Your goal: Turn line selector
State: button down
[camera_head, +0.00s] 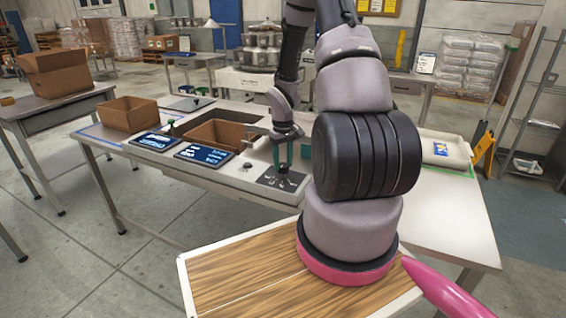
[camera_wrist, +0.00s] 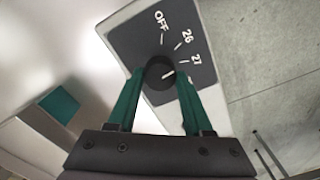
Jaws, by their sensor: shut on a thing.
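The line selector is a round black knob (camera_wrist: 160,74) on a dark dial plate (camera_wrist: 150,38) marked OFF, 26 and 27. Its short white pointer line points roughly toward the 27 tick. My gripper (camera_wrist: 160,88) has green fingers on either side of the knob, closed on it. In the head view my gripper (camera_head: 281,158) reaches down to the dark selector panel (camera_head: 283,180) on the bench. The knob itself is hidden by the fingers there.
Bare bench lies at the right front.

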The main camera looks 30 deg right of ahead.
aim_at(283, 165)
jog(key=n, duration=0.5)
jog(key=shift+n, duration=0.3)
jog(key=n, duration=0.5)
dwell(0.4)
jog(key=shift+c, duration=1.6)
grip_release()
notch_tip(283, 165, up, 11)
